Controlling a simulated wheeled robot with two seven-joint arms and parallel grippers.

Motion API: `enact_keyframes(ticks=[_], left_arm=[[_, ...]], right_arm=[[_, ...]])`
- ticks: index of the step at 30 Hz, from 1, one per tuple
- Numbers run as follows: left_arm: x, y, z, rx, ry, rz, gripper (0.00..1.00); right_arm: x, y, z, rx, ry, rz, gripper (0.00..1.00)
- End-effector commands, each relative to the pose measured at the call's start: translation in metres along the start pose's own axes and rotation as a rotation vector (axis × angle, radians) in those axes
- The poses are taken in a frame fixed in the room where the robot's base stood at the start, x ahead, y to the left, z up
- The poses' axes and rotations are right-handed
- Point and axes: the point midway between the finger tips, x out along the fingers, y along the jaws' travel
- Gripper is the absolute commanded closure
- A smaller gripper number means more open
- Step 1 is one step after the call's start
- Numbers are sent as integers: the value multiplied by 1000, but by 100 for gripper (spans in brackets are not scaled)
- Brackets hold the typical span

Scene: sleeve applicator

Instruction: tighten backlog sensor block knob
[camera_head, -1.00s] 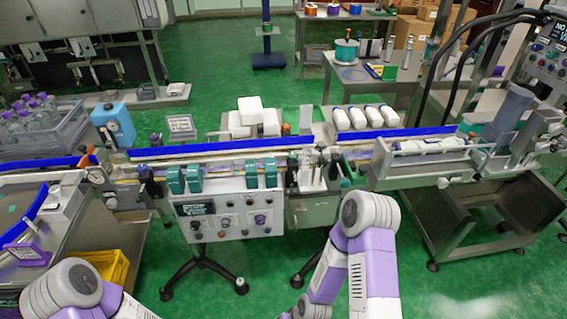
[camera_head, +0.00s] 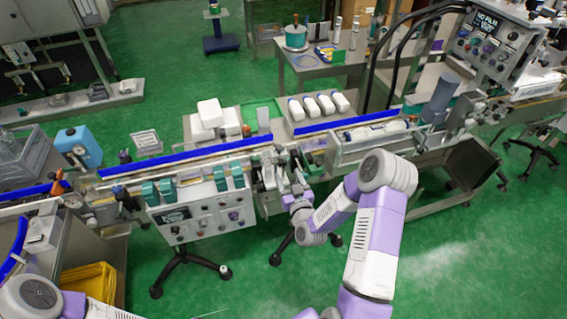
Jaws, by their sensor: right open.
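The sensor hardware (camera_head: 267,174) is a cluster of small metal blocks, posts and dark knobs at the middle of the conveyor line, right of the control panel. The parts are too small to tell which one is the backlog sensor block knob. My right gripper (camera_head: 294,188) is open, reaching up beside the right side of this cluster. Whether it touches any part cannot be told, and its fingertips are hard to make out against the metal. My left gripper is out of view; only part of my left arm shows at the lower left.
A control panel (camera_head: 205,217) with teal clamps above it stands left of the cluster. Blue guide rails (camera_head: 190,157) run along the conveyor. White bottles (camera_head: 318,105) lie behind it. A guarded metal trough (camera_head: 385,143) stands to the right. Green floor (camera_head: 450,270) is open in front.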

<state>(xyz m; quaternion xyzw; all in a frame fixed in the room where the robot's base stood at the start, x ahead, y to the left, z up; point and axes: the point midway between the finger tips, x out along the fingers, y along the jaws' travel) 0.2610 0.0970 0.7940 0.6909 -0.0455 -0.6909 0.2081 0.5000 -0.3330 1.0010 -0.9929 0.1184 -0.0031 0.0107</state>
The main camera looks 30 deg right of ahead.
Motion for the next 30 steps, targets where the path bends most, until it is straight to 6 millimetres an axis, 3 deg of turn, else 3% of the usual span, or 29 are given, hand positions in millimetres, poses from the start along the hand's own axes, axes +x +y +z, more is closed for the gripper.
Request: enact_keyframes(ticks=[9, 22, 30], left_arm=[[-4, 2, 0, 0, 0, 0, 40], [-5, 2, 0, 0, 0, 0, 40], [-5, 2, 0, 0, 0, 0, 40]], right_arm=[[46, -1, 0, 2, -1, -2, 40], [56, -1, 1, 3, -4, -2, 40], [56, -1, 1, 3, -4, -2, 81]])
